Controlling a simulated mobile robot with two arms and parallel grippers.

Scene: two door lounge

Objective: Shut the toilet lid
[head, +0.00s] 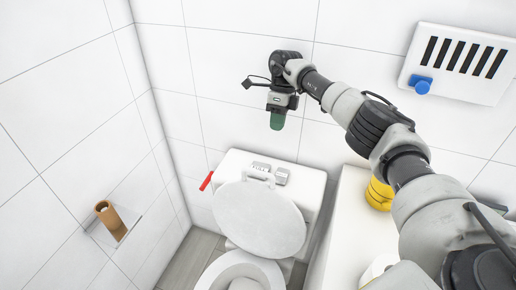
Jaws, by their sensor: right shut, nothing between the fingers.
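The toilet lid (259,219) is a white oval that stands raised, leaning back in front of the cistern (310,187). The white toilet seat and bowl (243,268) show below it at the bottom edge, and the bowl's opening is uncovered. My right arm reaches in from the right. My right gripper (277,121) is shut and empty. It points down above and behind the lid, near the tiled wall, and is apart from the lid. My left gripper is not in view.
A red handle (206,181) sticks out at the cistern's left side. A paper roll holder (111,220) is on the left wall. A white ledge (341,235) with a yellow object (379,194) stands right of the toilet. A vented panel (459,64) hangs on the back wall.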

